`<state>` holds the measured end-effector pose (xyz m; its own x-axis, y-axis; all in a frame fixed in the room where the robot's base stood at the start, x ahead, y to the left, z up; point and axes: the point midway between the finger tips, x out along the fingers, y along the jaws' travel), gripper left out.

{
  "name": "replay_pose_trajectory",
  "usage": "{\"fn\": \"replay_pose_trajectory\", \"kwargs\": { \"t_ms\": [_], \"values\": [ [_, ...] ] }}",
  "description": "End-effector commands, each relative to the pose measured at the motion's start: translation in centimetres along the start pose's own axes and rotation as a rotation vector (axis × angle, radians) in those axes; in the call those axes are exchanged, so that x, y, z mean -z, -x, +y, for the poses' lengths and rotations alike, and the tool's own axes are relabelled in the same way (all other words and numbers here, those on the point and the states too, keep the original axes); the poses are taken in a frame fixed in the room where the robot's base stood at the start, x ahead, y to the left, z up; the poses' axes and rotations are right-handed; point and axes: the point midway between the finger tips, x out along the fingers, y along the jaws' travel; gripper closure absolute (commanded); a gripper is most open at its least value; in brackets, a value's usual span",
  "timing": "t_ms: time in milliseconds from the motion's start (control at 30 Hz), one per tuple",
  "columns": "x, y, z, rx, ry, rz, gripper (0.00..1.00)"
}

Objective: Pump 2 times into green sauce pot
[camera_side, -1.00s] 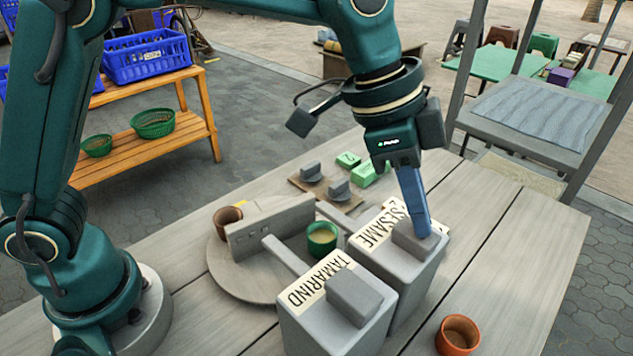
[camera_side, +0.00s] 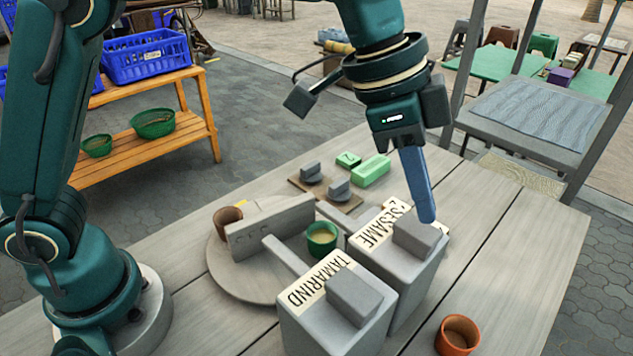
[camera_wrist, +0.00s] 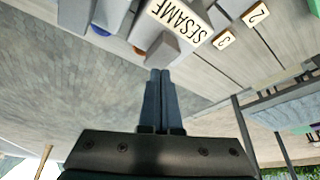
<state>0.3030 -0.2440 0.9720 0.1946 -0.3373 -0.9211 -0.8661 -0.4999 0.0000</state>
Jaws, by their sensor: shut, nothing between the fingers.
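The green sauce pot (camera_side: 321,239) holds a tan sauce. It sits on the round grey turntable (camera_side: 240,280), beside an upright grey divider (camera_side: 270,229). The SESAME dispenser (camera_side: 412,290) has a raised grey block-shaped pump head (camera_side: 417,236). The TAMARIND dispenser (camera_side: 335,332) stands in front with a similar head (camera_side: 352,297). Grey spout bars run from both towards the turntable. My gripper (camera_side: 427,218) is shut and empty, pointing down at the SESAME head. Its fingertips overlap the head's back edge in the side view; I cannot tell if they touch. The wrist view shows the fingers (camera_wrist: 160,72) together beside the head (camera_wrist: 166,50).
A brown pot (camera_side: 228,216) sits behind the divider. An orange pot (camera_side: 458,335) stands at the front right. Green blocks (camera_side: 371,171) and a small board with grey knobs (camera_side: 325,187) lie at the back.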

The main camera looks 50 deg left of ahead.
Motion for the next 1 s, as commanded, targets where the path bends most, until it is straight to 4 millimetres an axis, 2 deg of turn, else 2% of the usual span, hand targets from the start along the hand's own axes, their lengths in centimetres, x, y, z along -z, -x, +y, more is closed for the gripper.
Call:
{"fn": "replay_pose_trajectory", "kwargs": {
  "t_ms": [600,1000],
  "values": [
    [1.9,4.3,0.0,0.001,0.000,0.002,1.00],
    [1.9,4.9,-0.3,0.007,0.008,0.005,1.00]
  ]
}}
